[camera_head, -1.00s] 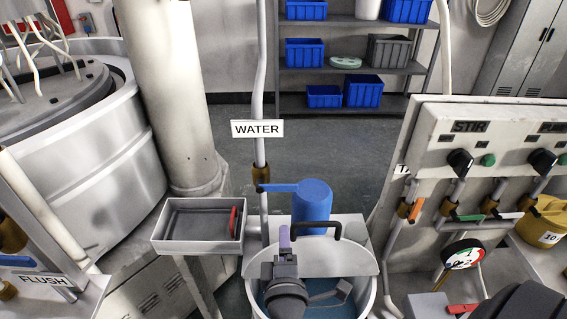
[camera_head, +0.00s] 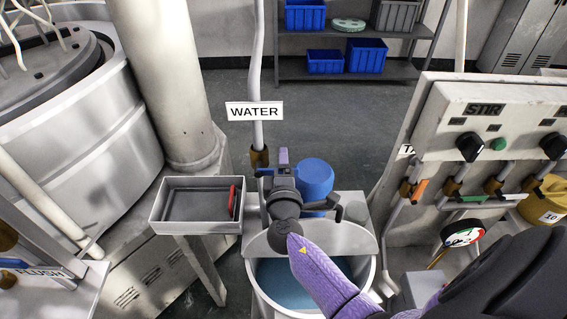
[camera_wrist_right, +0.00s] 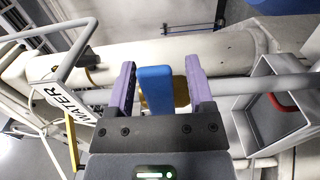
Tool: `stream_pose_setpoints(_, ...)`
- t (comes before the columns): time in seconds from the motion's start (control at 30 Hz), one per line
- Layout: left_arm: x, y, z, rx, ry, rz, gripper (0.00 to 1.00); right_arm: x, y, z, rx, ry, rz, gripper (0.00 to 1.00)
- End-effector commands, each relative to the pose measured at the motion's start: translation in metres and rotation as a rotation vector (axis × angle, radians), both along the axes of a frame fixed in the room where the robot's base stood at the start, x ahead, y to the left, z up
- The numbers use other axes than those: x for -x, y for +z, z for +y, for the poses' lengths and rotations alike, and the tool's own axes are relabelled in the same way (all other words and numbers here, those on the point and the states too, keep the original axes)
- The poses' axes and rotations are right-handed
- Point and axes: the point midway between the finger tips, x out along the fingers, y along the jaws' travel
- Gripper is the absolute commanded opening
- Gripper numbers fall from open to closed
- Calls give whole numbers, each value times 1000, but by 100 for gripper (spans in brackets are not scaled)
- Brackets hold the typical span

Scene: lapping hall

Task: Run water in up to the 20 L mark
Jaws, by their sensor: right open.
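The water pipe with its WATER sign (camera_head: 254,111) comes down to a brass valve (camera_head: 259,157). The valve's blue lever (camera_head: 264,172) is partly hidden by my right gripper (camera_head: 283,157). In the right wrist view the lever (camera_wrist_right: 155,90) stands between the two purple fingers (camera_wrist_right: 160,88), which are open, with a gap at each side. Below is the pale tank (camera_head: 371,277) with blue water (camera_head: 287,280) in it. My right arm covers part of the tank, and I can make out no level mark. My left gripper is out of view.
A blue cylinder (camera_head: 316,177) stands at the tank's back, close to my right gripper. A grey tray (camera_head: 197,222) with a red-handled item (camera_head: 233,200) is left of the tank. A STIR control panel (camera_head: 520,135) with valves and a gauge (camera_head: 462,234) stands at right.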

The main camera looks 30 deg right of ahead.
Motion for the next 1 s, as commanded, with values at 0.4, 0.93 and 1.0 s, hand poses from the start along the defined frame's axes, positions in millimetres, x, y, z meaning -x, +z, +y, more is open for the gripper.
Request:
stream_pose_setpoints(0.4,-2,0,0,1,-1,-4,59,0,0,0,0,0,0,10)
stream_pose_setpoints(0.93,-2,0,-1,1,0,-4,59,0,0,0,0,1,0,0)
stream_pose_setpoints(1.0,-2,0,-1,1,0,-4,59,1,0,0,-1,1,1,0)
